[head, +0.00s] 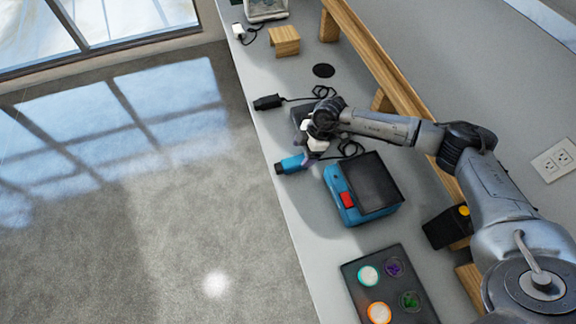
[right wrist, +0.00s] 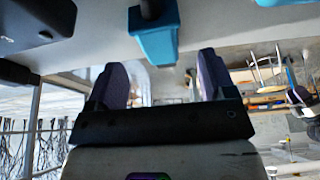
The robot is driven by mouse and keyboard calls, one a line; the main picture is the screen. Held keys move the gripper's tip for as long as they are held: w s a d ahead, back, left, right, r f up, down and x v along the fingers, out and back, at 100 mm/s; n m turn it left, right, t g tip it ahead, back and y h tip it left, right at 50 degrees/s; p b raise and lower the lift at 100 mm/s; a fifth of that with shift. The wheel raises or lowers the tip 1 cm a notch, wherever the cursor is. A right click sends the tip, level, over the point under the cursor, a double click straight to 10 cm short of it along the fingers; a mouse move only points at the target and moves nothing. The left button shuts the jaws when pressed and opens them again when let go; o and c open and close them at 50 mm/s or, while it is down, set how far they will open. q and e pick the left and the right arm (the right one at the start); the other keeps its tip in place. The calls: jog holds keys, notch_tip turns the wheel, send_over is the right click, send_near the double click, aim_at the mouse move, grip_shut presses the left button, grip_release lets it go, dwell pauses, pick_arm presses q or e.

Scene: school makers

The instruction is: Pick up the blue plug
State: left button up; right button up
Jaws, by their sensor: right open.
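The blue plug (head: 291,164) lies near the front edge of the grey counter, beside a blue box with a dark top. In the right wrist view the blue plug (right wrist: 157,38) shows beyond the fingertips, roughly in line with the gap between them. My right gripper (head: 304,156) is just above and beside the plug in the head view and partly covers its cord end. Its two purple-grey fingers stand apart in the right wrist view (right wrist: 163,78), with nothing visible between them. I cannot tell whether a finger touches the plug. My left gripper is not in view.
The blue box (head: 350,213) with a red switch stands close to the plug. A black plug (head: 267,102) with a coiled cord lies farther back. A dark tray (head: 352,270) with colored round pots is nearer. A wooden rail (head: 375,60) runs along the counter. A wooden stand (head: 285,38) is behind.

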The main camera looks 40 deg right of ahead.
aim_at(298, 160)
jog(key=shift+b+x, duration=0.7)
jog(key=shift+x, duration=1.95)
jog(key=shift+d, duration=0.2)
jog(key=shift+c, duration=0.4)
jog(key=shift+w, duration=0.1)
jog(key=shift+c, duration=0.8)
jog(key=c, duration=0.6)
jog(key=shift+r, duration=0.15)
jog(key=shift+c, duration=0.3)
